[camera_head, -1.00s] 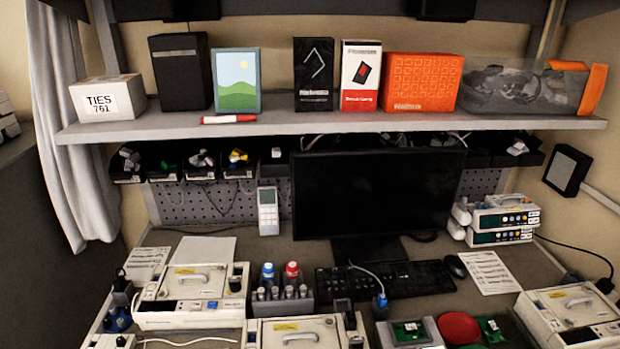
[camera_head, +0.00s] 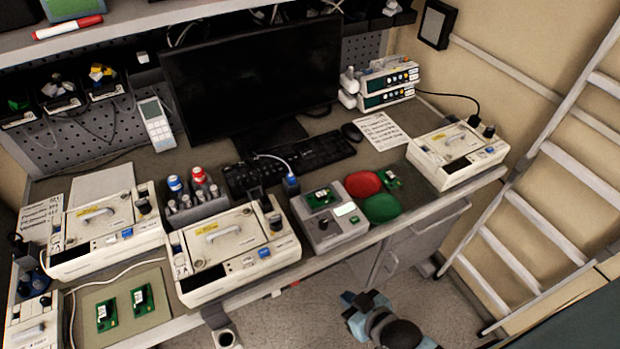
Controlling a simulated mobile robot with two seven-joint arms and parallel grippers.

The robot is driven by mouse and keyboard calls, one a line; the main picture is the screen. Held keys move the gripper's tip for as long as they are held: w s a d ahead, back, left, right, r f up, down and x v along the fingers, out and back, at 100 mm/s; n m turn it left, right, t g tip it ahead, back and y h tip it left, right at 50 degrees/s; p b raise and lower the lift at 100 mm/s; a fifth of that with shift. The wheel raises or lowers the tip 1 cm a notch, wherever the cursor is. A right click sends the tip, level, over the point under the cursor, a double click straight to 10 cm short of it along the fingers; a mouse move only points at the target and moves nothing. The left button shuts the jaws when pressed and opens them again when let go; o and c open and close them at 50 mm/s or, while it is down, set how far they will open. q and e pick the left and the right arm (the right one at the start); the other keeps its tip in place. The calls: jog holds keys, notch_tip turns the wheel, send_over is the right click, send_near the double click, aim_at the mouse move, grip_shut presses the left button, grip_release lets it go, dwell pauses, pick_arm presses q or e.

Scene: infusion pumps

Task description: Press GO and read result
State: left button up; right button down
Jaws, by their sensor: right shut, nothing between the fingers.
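A grey test unit (camera_head: 329,232) stands at the front edge of the bench, right of the middle. A green circuit board (camera_head: 320,197) sits on its top. A small lit panel (camera_head: 345,209) and a dark round control are on its face. The lettering is too small to read, so I cannot tell which part is GO. My right gripper (camera_head: 357,300) is shut and empty, low in front of the bench and apart from the unit. My left gripper is not in view.
A red disc (camera_head: 362,184) and a green disc (camera_head: 382,208) lie right of the unit, with another green board (camera_head: 390,180) beside them. White pump-like boxes stand on both sides. Two green boards lie on a mat (camera_head: 154,313) at front left. A monitor and keyboard stand behind.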

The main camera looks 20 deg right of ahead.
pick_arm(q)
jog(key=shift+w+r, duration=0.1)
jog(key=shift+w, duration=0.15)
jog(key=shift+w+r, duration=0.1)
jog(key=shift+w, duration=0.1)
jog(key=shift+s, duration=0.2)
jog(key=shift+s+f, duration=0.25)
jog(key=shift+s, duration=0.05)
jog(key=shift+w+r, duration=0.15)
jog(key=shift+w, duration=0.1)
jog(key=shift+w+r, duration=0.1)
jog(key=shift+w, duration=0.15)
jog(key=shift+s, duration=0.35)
